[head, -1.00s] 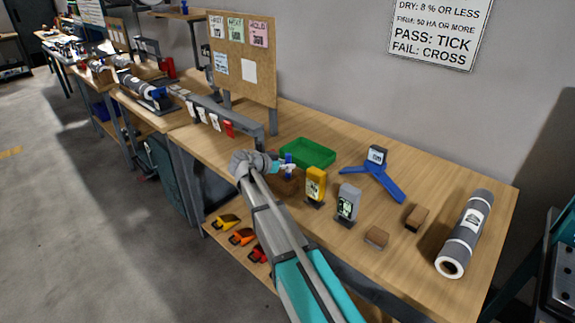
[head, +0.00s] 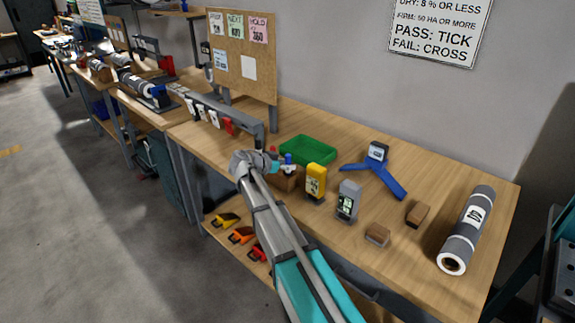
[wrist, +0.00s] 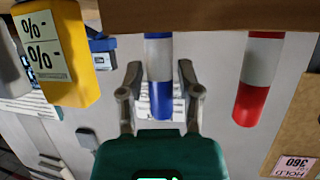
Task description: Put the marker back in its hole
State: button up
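The blue-and-white marker (wrist: 158,70) stands upright in the brown block (wrist: 210,14), which shows upside down in the wrist view. Its blue end points away from the block. In the head view the marker (head: 288,160) rises from the block (head: 287,182). My gripper (wrist: 159,76) has a finger on each side of the marker, with a visible gap on both sides, so it is open. A red-and-white marker (wrist: 259,75) stands in the same block beside it. The holes themselves are hidden.
A yellow meter (head: 316,181) and a grey meter (head: 348,201) stand right of the block. A green tray (head: 308,150) lies behind it. A blue tripod stand (head: 378,172), small brown blocks (head: 377,235) and a grey roll (head: 467,230) are farther right.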

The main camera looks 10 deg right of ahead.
jog(key=shift+o, duration=0.7)
jog(key=shift+r, duration=0.15)
notch_tip(320, 180, up, 15)
jog(key=p, duration=1.5)
jog(key=s+a+f+m+g+y, duration=0.2)
jog(key=s+a+f+y, duration=0.1)
jog(key=a, duration=0.4)
jog(key=s+a+f+m+g+y+b, duration=0.1)
jog(key=s+a+f+m+g+y, duration=0.1)
jog(key=a+f+y, duration=0.3)
jog(key=s+a+f+m+g+y, duration=0.3)
jog(key=s+a+f+g+y, duration=0.1)
jog(key=a, duration=0.6)
jog(key=shift+a+f+b, duration=0.3)
jog(key=shift+f+b, duration=0.05)
jog(key=shift+f, duration=0.25)
jog(key=shift+s+d, duration=0.15)
jog(key=shift+s, duration=0.05)
